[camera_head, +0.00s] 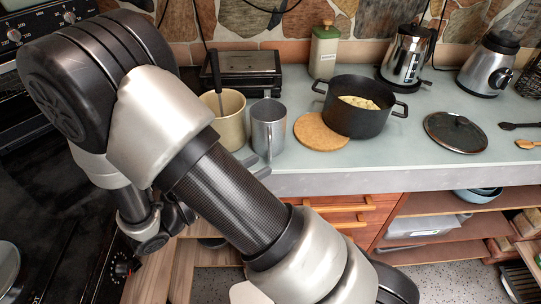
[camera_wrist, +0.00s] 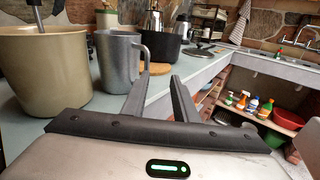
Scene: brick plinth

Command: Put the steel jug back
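The steel jug (camera_head: 268,132) stands upright on the pale counter, right of a beige pot and near the counter's front edge. It also shows in the wrist view (camera_wrist: 116,62), with its handle on the right side. My gripper (camera_wrist: 160,80) is open, with a gap between its two fingers and nothing seen between them. In the head view my gripper (camera_head: 257,166) is mostly hidden behind my arm; its fingertips show at the counter edge just in front of the jug. In the wrist view the left finger overlaps the jug's lower right side; contact cannot be told.
The beige pot (camera_head: 230,118) holds a utensil. Right of the jug are a round cork mat (camera_head: 318,134) and a black pot (camera_head: 352,116) of food. A glass lid (camera_head: 455,132) lies farther right. The counter (camera_head: 400,155) is clear along its front there.

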